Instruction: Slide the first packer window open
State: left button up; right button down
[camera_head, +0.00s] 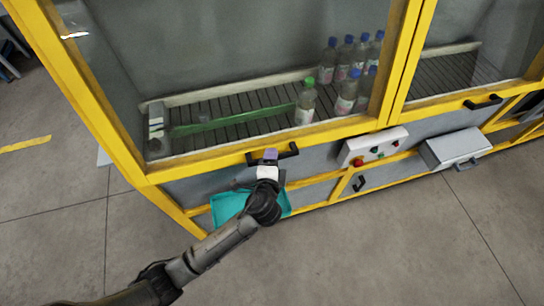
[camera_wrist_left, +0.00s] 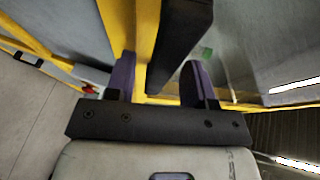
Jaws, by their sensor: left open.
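The first packer window (camera_head: 225,50) is a large clear pane in a yellow frame, on the left in the head view. Its black bar handle (camera_head: 292,149) is on the lower yellow rail. My left gripper (camera_head: 270,155) is at this handle, its purple fingertips over the bar's middle. In the left wrist view the gripper (camera_wrist_left: 160,80) is open, its two purple fingers apart. The black handle (camera_wrist_left: 185,35) reaches down between them, close to the right finger. Whether a finger touches it, I cannot tell. My right gripper is not in view.
Behind the pane, several bottles (camera_head: 305,103) stand on a conveyor (camera_head: 240,115). A control box (camera_head: 372,147) with buttons and a grey box (camera_head: 456,149) jut out to the right. A teal tray (camera_head: 228,205) lies below my gripper. A second window has its own handle (camera_head: 482,102).

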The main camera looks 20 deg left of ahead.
pick_arm(q)
jog(key=shift+w+a+f, duration=0.15)
jog(key=shift+w+a, duration=0.05)
jog(key=shift+w, duration=0.35)
grip_shut()
